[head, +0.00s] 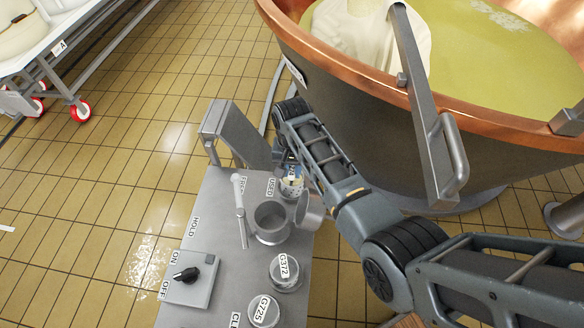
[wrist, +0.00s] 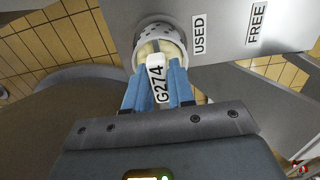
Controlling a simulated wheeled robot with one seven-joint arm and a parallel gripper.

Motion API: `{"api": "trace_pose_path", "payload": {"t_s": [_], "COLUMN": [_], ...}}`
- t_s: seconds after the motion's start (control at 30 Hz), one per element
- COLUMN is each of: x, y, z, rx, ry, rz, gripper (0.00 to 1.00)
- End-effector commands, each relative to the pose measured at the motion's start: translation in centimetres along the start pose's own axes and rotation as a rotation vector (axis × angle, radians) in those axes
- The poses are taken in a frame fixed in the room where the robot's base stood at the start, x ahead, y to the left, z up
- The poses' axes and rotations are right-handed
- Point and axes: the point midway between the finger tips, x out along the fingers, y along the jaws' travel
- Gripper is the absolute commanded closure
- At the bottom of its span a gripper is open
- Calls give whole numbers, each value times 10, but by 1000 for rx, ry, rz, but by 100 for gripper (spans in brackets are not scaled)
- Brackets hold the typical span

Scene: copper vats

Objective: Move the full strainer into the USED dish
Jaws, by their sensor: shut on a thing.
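My gripper (wrist: 158,85) is shut on the white tag-like handle (wrist: 158,72) of a small strainer, marked G274. The strainer (wrist: 160,32) is white and perforated, with pale yellowish contents in it. It is at the USED label (wrist: 199,35) in the wrist view. In the head view the strainer (head: 292,186) shows small between my blue fingers, right of the USED label (head: 272,187). A pale ring surrounds the strainer in the wrist view; I cannot tell whether this is the dish's rim, or whether the strainer rests on anything.
The grey bench (head: 215,205) carries a metal pot (head: 271,222), lidded jars marked G372 (head: 287,275) and G725 (head: 264,311), and a dial box (head: 189,280). A FREE label (head: 241,186) is left of USED. A copper-rimmed vat (head: 380,130) stands behind.

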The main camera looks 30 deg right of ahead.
Motion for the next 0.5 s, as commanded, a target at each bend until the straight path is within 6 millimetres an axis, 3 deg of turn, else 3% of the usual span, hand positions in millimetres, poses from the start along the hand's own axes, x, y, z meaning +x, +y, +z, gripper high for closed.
{"api": "trace_pose_path", "payload": {"t_s": [0.43, 0.47, 0.5], "x": [3, 3, 3], "y": [0, 0, 0], "z": [0, 0, 0], "rx": [0, 0, 0], "ry": [1, 1, 1], "rz": [0, 0, 0], "gripper": [100, 76, 72]}}
